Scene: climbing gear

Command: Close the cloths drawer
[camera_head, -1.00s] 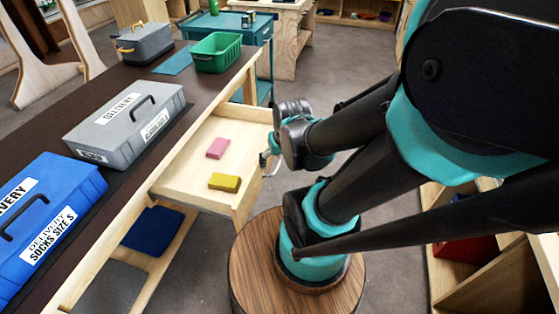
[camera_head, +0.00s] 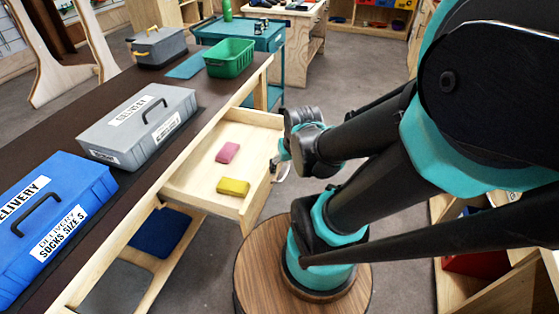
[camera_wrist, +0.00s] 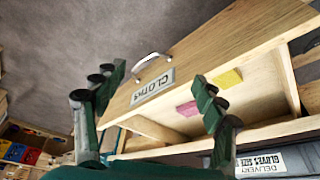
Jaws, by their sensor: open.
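The cloths drawer (camera_head: 205,183) is pulled out from the long bench. A pink cloth block (camera_head: 228,152) and a yellow one (camera_head: 233,187) lie in it. In the wrist view its wooden front (camera_wrist: 215,50) carries a label reading CLOTHS (camera_wrist: 152,86) and a metal handle (camera_wrist: 150,64). My gripper (camera_wrist: 160,90) is open and empty, with its two green-and-black fingers apart on either side of the label and handle in that view. In the head view my gripper (camera_head: 280,160) is at the drawer's outer front, partly hidden by my arm; contact cannot be told.
On the dark bench top (camera_head: 128,182) stand a blue delivery case (camera_head: 55,225), a grey delivery case (camera_head: 140,120), a grey toolbox (camera_head: 160,47) and a green bin (camera_head: 230,58). A teal cart (camera_head: 265,38) stands beyond.

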